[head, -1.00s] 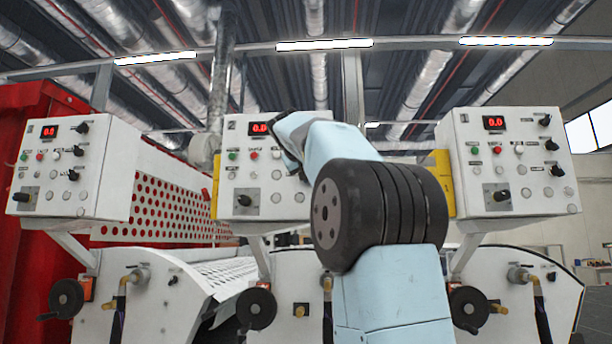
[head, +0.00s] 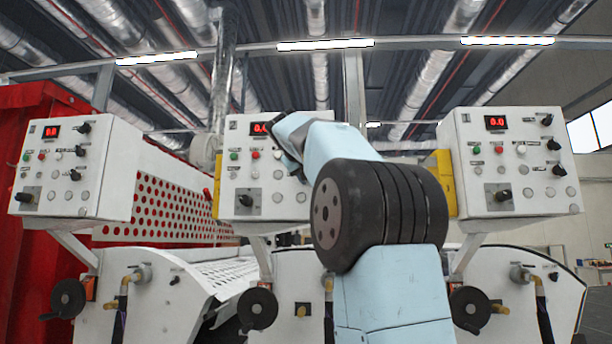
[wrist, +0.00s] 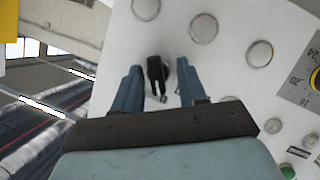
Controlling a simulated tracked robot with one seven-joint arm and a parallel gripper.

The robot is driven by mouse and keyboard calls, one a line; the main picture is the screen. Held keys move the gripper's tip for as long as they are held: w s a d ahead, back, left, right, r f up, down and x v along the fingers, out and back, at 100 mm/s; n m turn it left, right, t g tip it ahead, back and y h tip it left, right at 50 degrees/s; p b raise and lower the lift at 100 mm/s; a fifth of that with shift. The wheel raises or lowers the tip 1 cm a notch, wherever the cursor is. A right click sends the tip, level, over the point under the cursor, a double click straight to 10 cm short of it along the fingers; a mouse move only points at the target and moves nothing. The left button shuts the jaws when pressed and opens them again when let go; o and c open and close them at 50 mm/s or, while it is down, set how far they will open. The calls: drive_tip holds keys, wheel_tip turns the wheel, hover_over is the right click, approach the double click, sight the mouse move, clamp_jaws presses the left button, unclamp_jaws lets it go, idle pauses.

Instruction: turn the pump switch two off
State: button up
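The control box marked 2 (head: 265,213) is the middle one in the head view; my arm covers its right side. In the wrist view a black switch knob (wrist: 157,72) on the white panel stands between the two blue fingers of my gripper (wrist: 158,76). The fingers are apart, with a gap showing on each side of the knob. A small label below the knob is too small to read. In the head view my fingers and this knob are hidden behind my arm.
Similar control boxes stand at left (head: 75,170) and right (head: 512,165). Round buttons (wrist: 204,28) and a plate with a scale (wrist: 300,90) lie near the knob in the wrist view. Handwheels (head: 257,308) and pipes are below the boxes.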

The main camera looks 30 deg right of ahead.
drive_tip(key=v, duration=1.3)
drive_tip(key=shift+s+a, duration=0.25)
drive_tip(key=shift+a, duration=0.05)
drive_tip(key=s+a+f+n+g+y, duration=0.1)
drive_tip(key=s+a+f+y, duration=0.2)
drive_tip(key=s+f, duration=0.5)
drive_tip(key=s+a+f+g+y, duration=0.1)
drive_tip(key=s+f, duration=0.8)
drive_tip(key=f, duration=1.8)
drive_tip(key=s+a+f+n+g+y, duration=0.1)
drive_tip(key=s+a+f+y, duration=0.5)
drive_tip(key=f, duration=1.2)
drive_tip(key=s+a+g, duration=0.1)
drive_tip(key=s+a, duration=0.1)
drive_tip(key=shift+s+f+n, duration=0.3)
drive_tip(key=shift+s, duration=0.05)
